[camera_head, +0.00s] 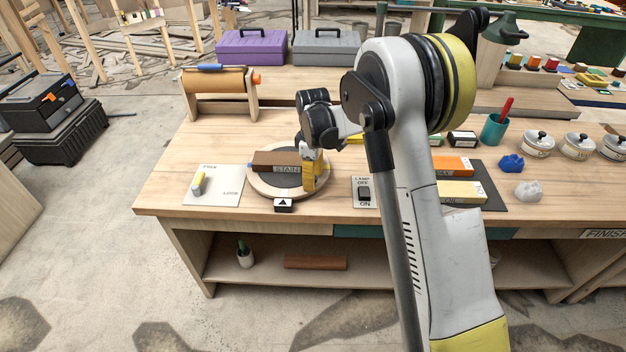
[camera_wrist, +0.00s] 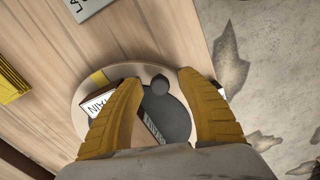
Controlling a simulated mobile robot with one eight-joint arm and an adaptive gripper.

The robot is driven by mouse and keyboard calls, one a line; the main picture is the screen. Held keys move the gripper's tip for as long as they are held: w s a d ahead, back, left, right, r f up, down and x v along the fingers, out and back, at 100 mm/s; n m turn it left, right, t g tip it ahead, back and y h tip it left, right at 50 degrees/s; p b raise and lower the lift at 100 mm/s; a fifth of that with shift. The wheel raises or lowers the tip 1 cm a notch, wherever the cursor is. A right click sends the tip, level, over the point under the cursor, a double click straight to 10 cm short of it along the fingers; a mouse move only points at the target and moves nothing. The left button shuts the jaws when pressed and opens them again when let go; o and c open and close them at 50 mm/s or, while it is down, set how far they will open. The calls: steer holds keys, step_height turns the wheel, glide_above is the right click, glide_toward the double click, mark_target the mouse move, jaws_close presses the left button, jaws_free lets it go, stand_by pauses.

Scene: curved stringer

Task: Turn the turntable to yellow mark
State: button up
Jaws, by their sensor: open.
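The round turntable (camera_head: 257,187) has a pale wooden rim and a dark grey centre. A brown block labelled STAIN (camera_head: 277,161) lies across it. A pointer block with a triangle (camera_head: 283,204) stands at its front edge. In the wrist view, a yellow mark (camera_wrist: 98,77) is on the rim of the turntable (camera_wrist: 75,99), towards the back right of the head view, away from the pointer. A dark knob (camera_wrist: 160,86) rises from the turntable. My gripper (camera_head: 311,178) is open over the turntable's right side. Its yellow fingers lie either side of the knob; contact is unclear.
A lamp switch plate (camera_head: 364,192) is close to the turntable's right. A white plate with a yellow piece (camera_head: 213,186) lies left. A paper roll stand (camera_head: 220,90) is behind. Orange and yellow blocks on a dark mat (camera_head: 491,186) lie farther right.

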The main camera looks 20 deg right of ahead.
jaws_close()
